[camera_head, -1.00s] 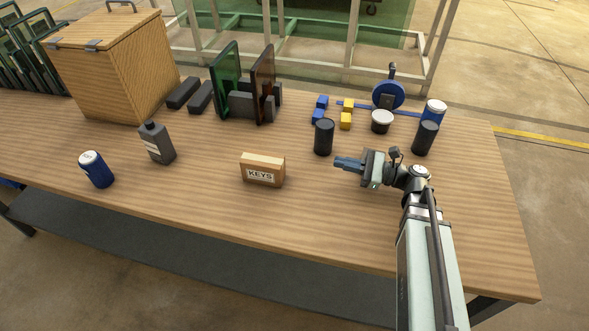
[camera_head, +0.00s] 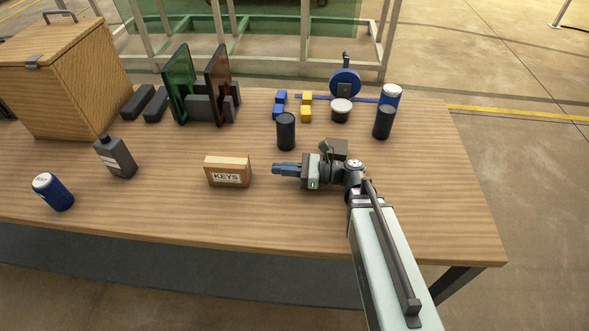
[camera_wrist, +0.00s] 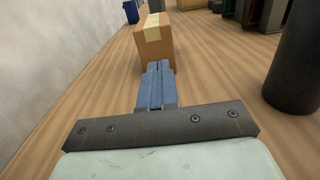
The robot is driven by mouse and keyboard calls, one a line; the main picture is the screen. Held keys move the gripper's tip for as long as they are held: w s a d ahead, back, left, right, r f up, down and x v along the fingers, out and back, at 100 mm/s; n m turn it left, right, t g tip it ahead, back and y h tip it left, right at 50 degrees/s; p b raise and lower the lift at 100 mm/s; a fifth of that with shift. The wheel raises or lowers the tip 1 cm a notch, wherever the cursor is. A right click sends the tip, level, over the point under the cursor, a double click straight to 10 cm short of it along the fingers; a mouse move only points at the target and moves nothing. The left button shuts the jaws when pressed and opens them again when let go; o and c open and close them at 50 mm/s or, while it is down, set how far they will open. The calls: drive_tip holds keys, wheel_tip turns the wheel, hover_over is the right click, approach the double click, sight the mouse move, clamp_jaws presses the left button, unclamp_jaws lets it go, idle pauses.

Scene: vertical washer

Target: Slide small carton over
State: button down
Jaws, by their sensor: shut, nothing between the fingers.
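The small carton (camera_head: 228,171), a tan box with a KEYS label, stands on the wooden table left of my gripper. My gripper (camera_head: 276,169) is shut and empty, low over the table, its fingers pointing left at the carton's right side. A small gap shows between fingertips and carton in the head view. In the wrist view the carton (camera_wrist: 154,41) is straight ahead of the shut blue fingers (camera_wrist: 157,68), with tape over its top; the fingertips overlap its lower edge there, so contact cannot be told from that view.
A black cylinder (camera_head: 286,131) stands behind my gripper, and also at right in the wrist view (camera_wrist: 304,62). A dark bottle (camera_head: 116,157) and blue can (camera_head: 53,192) stand left of the carton. The table (camera_head: 170,205) is clear between them.

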sight(238, 166)
drive_tip(key=shift+a, duration=3.2)
drive_tip(key=a, duration=2)
drive_tip(key=shift+a, duration=0.2)
drive_tip(key=shift+d, duration=0.1)
drive_tip(key=d, duration=1.3)
drive_tip(key=shift+d, duration=0.45)
